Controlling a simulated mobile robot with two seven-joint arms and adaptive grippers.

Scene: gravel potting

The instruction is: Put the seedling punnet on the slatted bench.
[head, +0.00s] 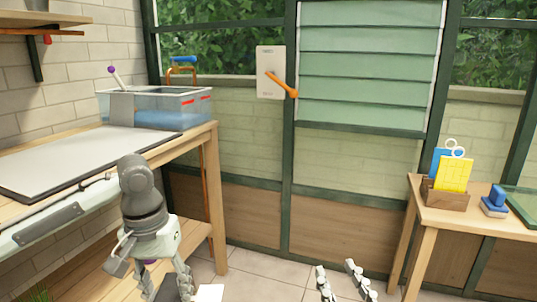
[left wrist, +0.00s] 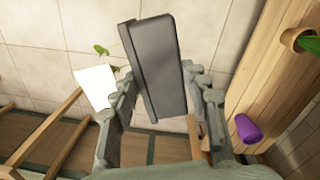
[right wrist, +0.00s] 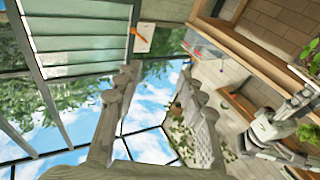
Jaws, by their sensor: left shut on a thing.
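A dark grey seedling punnet (left wrist: 158,65) is held in my left gripper (left wrist: 165,95), between its two fingers, in the left wrist view. A white card-like piece (left wrist: 95,88) and a green leaf (left wrist: 101,50) show beside it. In the head view, my left gripper (head: 170,280) is low at centre-left, with a dark part of the punnet (head: 176,288) at the bottom edge. My right gripper (head: 345,283) is open and empty at the bottom edge. A low wooden planked surface (head: 112,268) lies under the left worktop; I cannot tell if it is the slatted bench.
The left worktop carries a grey mat (head: 85,150) and a clear bin (head: 165,105). A small table (head: 428,212) stands at right with a card holder (head: 445,195). A purple cup (left wrist: 246,130) and a terracotta pot (left wrist: 297,38) show on the planks. Tiled floor lies between.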

